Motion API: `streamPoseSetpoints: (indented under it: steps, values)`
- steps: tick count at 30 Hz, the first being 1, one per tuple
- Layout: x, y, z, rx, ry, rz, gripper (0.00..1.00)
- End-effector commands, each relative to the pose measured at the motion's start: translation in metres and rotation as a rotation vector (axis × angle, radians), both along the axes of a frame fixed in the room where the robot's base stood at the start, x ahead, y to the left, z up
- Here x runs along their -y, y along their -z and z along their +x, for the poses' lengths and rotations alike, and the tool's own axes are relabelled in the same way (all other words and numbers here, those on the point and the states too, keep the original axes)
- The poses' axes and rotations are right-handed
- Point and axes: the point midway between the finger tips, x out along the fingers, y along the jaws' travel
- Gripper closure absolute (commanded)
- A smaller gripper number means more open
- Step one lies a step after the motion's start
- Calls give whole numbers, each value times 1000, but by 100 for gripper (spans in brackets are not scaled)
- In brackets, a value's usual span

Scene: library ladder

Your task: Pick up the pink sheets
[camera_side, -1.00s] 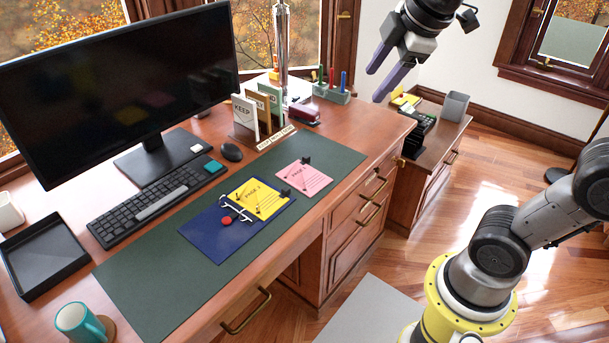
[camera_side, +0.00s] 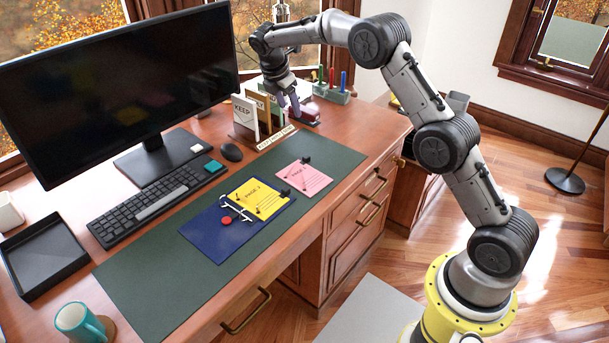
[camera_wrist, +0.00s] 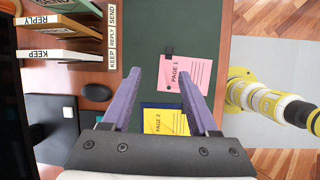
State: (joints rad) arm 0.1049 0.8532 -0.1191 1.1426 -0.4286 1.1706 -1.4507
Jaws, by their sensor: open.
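The pink sheets (camera_side: 304,177), marked "PAGE 1", lie flat on the green desk mat (camera_side: 150,290) with a black clip at their upper edge. In the wrist view the pink sheets (camera_wrist: 188,76) show between my two purple fingers, some way beyond them. My gripper (camera_side: 289,104) is open and empty above the back of the desk, by the sorter and the stapler. It also shows in the wrist view (camera_wrist: 160,88). The yellow sheets (camera_side: 258,197), marked "PAGE 2", lie on a blue folder (camera_side: 210,240) left of the pink sheets.
A sorter (camera_side: 245,118) with KEEP, REPLY and SEND labels stands behind the mat. A red stapler (camera_side: 304,114) and a pen holder (camera_side: 332,92) are near my gripper. The monitor (camera_side: 110,90), keyboard (camera_side: 155,200), black tray (camera_side: 45,258) and teal mug (camera_side: 78,322) lie leftward. The mat's front left is bare.

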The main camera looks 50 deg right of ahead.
Motion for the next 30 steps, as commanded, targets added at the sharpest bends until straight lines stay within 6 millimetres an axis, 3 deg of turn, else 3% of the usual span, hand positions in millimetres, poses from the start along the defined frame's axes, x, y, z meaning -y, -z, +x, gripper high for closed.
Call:
streamPoseSetpoints:
  steps: [1,3,6,21,30]
  values:
    - [3,22,2,-28,4,2,40]
    - [5,44,1,-62,9,6,40]
    - [7,65,-2,-97,12,11,40]
    - [36,139,-7,-109,17,14,40]
    - [43,160,-7,-109,17,13,40]
